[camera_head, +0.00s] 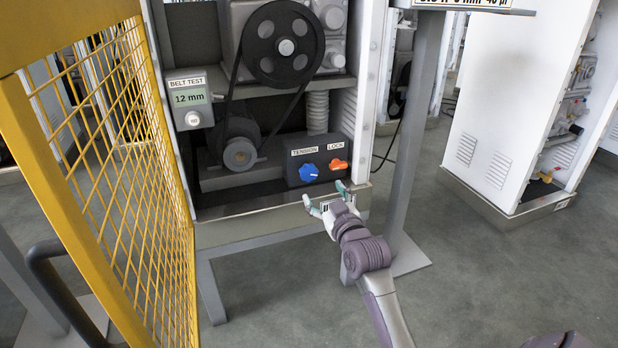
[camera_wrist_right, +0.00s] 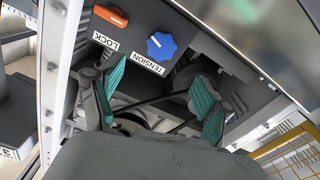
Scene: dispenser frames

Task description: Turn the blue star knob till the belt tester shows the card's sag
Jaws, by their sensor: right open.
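The belt tester (camera_head: 189,98) at the upper left reads 12 mm. A card (camera_head: 470,3) at the top edge is cut off; its line appears to include "mm" but is hard to read. My right gripper (camera_head: 327,197) is open and empty, just below and in front of the box, apart from both knobs. My left gripper is out of view.
A yellow mesh guard door (camera_head: 125,170) stands open at the left. A grey post (camera_head: 407,140) rises close to the right of my right gripper. The belt and black pulley (camera_head: 284,43) are above the box. Floor is clear at lower right.

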